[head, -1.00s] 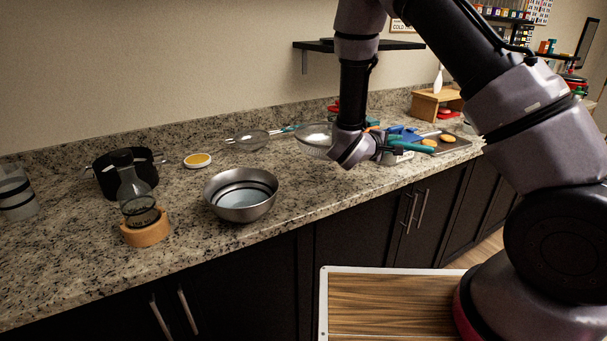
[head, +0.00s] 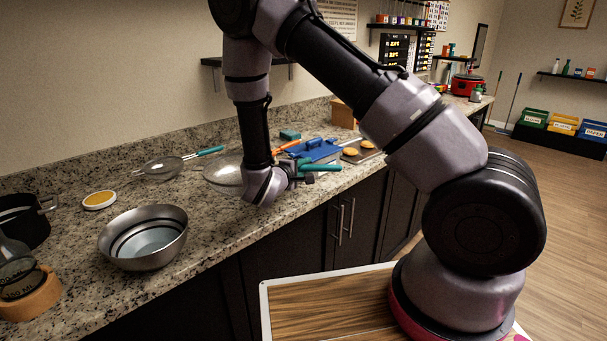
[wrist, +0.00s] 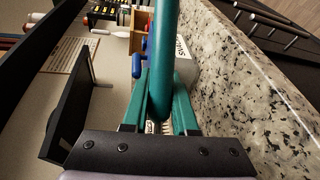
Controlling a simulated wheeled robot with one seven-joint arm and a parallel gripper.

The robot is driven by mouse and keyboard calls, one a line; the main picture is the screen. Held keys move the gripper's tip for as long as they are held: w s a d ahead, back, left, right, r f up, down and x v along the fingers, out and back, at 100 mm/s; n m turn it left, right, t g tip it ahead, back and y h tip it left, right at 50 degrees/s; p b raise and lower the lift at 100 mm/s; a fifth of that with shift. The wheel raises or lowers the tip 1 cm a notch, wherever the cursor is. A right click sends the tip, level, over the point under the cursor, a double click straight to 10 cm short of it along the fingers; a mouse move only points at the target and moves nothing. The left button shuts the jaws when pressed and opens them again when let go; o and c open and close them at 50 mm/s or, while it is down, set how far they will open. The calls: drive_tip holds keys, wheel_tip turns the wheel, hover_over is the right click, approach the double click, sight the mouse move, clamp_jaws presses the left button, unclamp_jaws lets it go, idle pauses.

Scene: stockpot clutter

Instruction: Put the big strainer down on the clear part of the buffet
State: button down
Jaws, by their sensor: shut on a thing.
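The big strainer has a wide mesh bowl (head: 224,172) and a teal handle (head: 322,167). My gripper (head: 299,171) is shut on that handle above the granite buffet (head: 205,232). In the wrist view the gripper (wrist: 160,88) shows its two teal fingers on either side of the teal handle (wrist: 165,40). My forearm hides part of the strainer between bowl and handle. I cannot tell whether the bowl touches the counter. A smaller strainer (head: 163,167) with a teal handle lies farther back on the left.
A steel bowl (head: 145,238), a yellow-topped white dish (head: 100,200), a black pot (head: 22,222) and a flask in a wooden ring (head: 30,297) stand left. Blue items (head: 314,150) and a tray (head: 362,152) crowd the right. Bare granite shows between steel bowl and held strainer.

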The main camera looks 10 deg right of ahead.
drive_tip(key=shift+f, duration=1.2)
drive_tip(key=c, duration=0.7)
unclamp_jaws()
